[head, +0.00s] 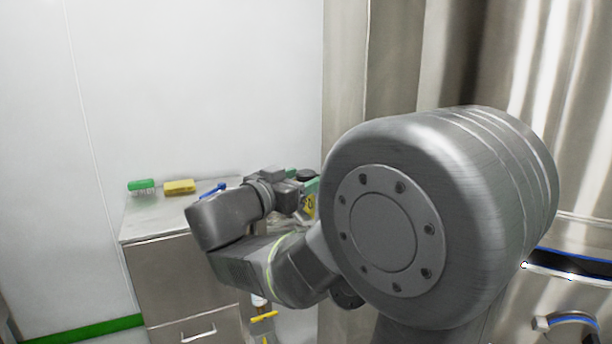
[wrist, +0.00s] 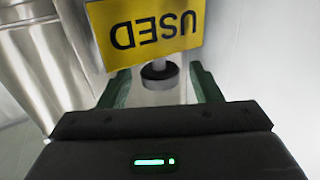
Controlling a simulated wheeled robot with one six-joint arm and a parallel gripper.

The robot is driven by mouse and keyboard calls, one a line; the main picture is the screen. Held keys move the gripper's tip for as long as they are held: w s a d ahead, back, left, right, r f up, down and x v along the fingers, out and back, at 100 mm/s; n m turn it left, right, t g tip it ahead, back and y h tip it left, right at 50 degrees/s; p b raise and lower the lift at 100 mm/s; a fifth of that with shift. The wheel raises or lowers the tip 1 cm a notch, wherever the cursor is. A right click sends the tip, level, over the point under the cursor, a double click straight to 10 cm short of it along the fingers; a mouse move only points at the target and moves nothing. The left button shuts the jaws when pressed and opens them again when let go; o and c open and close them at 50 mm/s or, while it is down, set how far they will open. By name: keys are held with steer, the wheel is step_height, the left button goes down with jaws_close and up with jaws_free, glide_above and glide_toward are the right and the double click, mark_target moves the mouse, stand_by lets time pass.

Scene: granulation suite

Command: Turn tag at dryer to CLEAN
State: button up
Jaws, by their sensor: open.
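A yellow tag (wrist: 145,30) reading USED shows at the top of the wrist view, its lettering upside down there. A round dark-rimmed knob or post end (wrist: 159,74) sits just below the tag. My gripper (wrist: 160,88) is open, with its green fingers on either side of the knob; I cannot tell whether they touch anything. In the head view, my gripper (head: 306,186) is partly hidden behind my arm, and a bit of the yellow tag (head: 310,206) shows beside it. The dryer is the large steel body (head: 400,60) at the right.
A steel cabinet (head: 185,280) stands at the left. On its top lie a green brush (head: 141,185), a yellow block (head: 180,187) and a blue item (head: 213,190). A white wall is behind. My arm hides much of the middle of the head view.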

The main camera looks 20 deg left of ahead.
steer(key=shift+x, duration=0.95)
steer(key=c, duration=1)
steer(key=shift+o, duration=0.2)
steer(key=n+y+b, duration=0.1)
steer(key=b, duration=0.2)
steer(key=shift+f+y, duration=0.3)
steer(key=shift+f, duration=0.05)
steer(key=n+y+b, duration=0.3)
steer(key=y+b, duration=0.2)
steer(key=b, duration=0.3)
steer(key=shift+b, duration=0.65)
steer(key=shift+r+n+y, duration=0.2)
steer(key=shift+n+y, duration=0.2)
steer(key=shift+y, duration=0.1)
steer(key=o, duration=1)
steer(key=shift+r, duration=0.1)
steer(key=shift+c, duration=0.2)
